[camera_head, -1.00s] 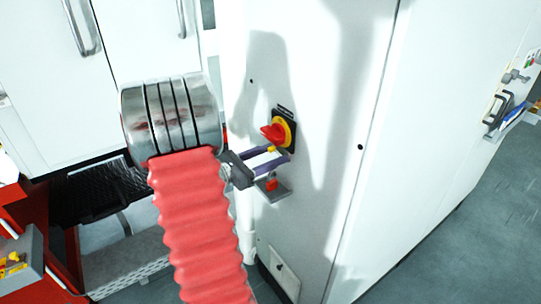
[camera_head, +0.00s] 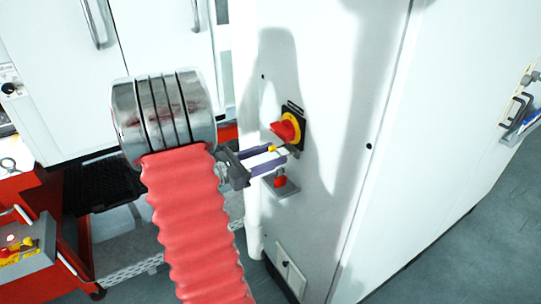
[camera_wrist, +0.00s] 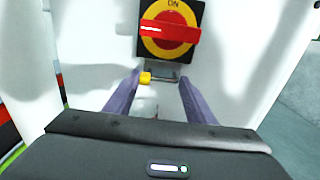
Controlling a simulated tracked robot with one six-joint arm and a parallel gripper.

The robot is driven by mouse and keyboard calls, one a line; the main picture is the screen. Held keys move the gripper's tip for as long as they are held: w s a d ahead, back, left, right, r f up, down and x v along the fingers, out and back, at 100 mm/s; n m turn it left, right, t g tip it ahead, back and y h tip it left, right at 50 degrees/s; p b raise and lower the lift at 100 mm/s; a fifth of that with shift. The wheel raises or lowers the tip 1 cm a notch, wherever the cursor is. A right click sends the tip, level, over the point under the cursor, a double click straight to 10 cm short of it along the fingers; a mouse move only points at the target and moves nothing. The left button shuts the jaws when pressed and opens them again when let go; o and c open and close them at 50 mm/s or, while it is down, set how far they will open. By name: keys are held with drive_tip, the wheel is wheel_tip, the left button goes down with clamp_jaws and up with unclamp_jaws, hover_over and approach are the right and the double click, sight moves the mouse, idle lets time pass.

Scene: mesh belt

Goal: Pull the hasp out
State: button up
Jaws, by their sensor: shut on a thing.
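The red and yellow rotary switch (camera_head: 287,129) is on the white cabinet face. In the wrist view its red handle (camera_wrist: 170,31) lies crosswise, under the word ON. My gripper (camera_head: 288,153) is just below the switch, its two purple fingers pointing at the cabinet. In the wrist view my gripper (camera_wrist: 158,84) is shut on a small pale piece between the fingers, which I take for the hasp (camera_wrist: 146,104); its outline is unclear. A yellow tab (camera_wrist: 146,77) shows by the left fingertip, beside a small grey bracket (camera_wrist: 167,73).
A small grey shelf (camera_head: 286,190) with a red item (camera_head: 280,181) juts from the cabinet below my gripper. A red cart with a grey tray (camera_head: 28,262) stands at lower left. More hardware hangs on the far-right cabinet side (camera_head: 522,108). Grey floor (camera_head: 470,245) is open at right.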

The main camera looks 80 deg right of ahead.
drive_tip(key=o, duration=1.3)
drive_tip(key=shift+w, duration=0.25)
drive_tip(key=shift+o, duration=0.8)
drive_tip(key=shift+s, duration=0.15)
drive_tip(key=v, duration=1.4)
drive_tip(key=shift+d+f, duration=0.1)
